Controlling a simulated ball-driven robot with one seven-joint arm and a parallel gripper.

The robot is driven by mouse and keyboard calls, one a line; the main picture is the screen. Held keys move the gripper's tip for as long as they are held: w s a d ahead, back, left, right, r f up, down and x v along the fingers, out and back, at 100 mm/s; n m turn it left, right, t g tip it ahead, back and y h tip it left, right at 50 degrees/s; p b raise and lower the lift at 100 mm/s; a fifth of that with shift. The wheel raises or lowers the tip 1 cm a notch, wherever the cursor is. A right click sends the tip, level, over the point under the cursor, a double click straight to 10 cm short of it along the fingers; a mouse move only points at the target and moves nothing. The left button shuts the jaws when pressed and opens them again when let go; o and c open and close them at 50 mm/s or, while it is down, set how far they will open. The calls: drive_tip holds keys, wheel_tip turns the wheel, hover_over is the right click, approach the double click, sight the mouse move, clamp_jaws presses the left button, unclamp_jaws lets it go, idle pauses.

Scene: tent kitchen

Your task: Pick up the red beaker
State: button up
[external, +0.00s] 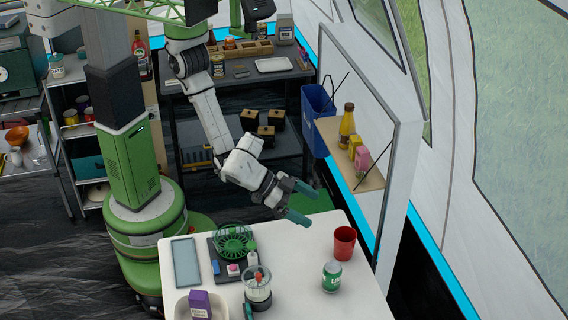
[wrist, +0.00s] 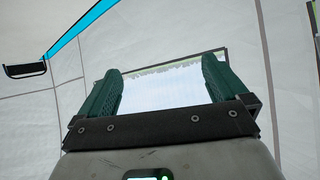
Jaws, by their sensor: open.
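The red beaker (external: 344,243) stands upright on the white table (external: 300,255), near its right back edge. My gripper (external: 304,203) is open and empty, up and to the left of the beaker in the external view, apart from it. In the wrist view, my gripper (wrist: 160,88) shows its two green fingers spread apart with nothing between them. The beaker does not show in the wrist view, which faces the tent wall and a window.
A green-and-white can (external: 331,276) stands just in front of the beaker. A glass jar (external: 257,290), a green round rack (external: 233,240), a grey tray (external: 186,262) and a bowl with a purple carton (external: 199,304) occupy the left side. A wall panel with a shelf (external: 352,165) rises behind the beaker.

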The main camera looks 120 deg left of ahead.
drive_tip(key=s+a+r+n+y, duration=0.2)
drive_tip(key=a+n+y, duration=0.1)
drive_tip(key=a, duration=0.6)
approach(344, 244)
wheel_tip(344, 244, down, 2)
drive_tip(key=s+a, duration=0.2)
drive_tip(key=a, duration=0.1)
drive_tip(key=shift+w+a+f, duration=0.1)
drive_tip(key=shift+w+f, duration=0.1)
drive_tip(key=shift+f, duration=0.3)
drive_tip(key=p+x, duration=0.2)
drive_tip(key=x, duration=0.8)
drive_tip(key=shift+w+a+f, duration=0.1)
drive_tip(key=shift+w+a, duration=0.05)
drive_tip(key=shift+w, duration=0.05)
drive_tip(key=c, duration=1)
